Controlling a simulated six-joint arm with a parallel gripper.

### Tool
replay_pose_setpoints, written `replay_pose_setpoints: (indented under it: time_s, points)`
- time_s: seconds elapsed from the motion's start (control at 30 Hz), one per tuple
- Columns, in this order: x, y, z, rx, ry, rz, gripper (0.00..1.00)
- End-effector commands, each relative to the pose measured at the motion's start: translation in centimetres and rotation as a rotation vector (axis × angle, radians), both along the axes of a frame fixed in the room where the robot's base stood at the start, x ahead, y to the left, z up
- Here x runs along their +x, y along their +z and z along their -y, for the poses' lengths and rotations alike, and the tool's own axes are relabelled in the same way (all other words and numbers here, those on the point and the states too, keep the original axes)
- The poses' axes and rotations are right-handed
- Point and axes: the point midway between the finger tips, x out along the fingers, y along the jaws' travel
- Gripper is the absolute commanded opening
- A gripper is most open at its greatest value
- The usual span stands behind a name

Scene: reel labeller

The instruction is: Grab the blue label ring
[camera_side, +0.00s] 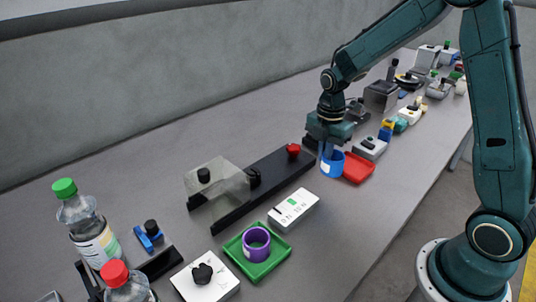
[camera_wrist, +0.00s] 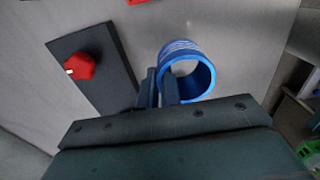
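The blue label ring (camera_side: 331,165) is a short, open blue tube with a pale label on its side. It shows large in the wrist view (camera_wrist: 206,60), close to the camera. My gripper (camera_side: 326,149) points down at the ring in the side view. In the wrist view its two dark fingers (camera_wrist: 159,88) are close together at the ring's left wall, apparently shut on that wall. The fingertips are partly hidden by the ring. I cannot tell for certain whether the ring touches the table.
A red tray (camera_side: 358,168) stands just right of the ring. A black bar with a red knob (camera_side: 293,149) lies to the left. A white device (camera_side: 294,210), a green tray (camera_side: 257,276) holding a purple ring (camera_side: 256,242), and bottles (camera_side: 88,222) stand nearer the camera.

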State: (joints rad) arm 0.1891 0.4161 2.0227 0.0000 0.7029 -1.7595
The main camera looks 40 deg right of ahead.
Motion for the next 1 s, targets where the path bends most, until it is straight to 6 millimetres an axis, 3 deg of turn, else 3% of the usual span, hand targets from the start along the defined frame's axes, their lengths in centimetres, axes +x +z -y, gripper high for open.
replay_pose_setpoints:
  time_s: [0.2, 0.5, 0.7, 1.0]
  points:
    - [0.1, 5.2, 0.0, -0.001, 0.000, 0.007, 0.00]
    - [0.0, 10.6, 0.0, -0.001, 0.000, 0.004, 0.00]
    - [0.0, 12.5, 0.0, 0.000, 0.000, 0.001, 0.00]
    - [0.0, 13.1, 0.0, 0.000, 0.000, 0.000, 0.00]
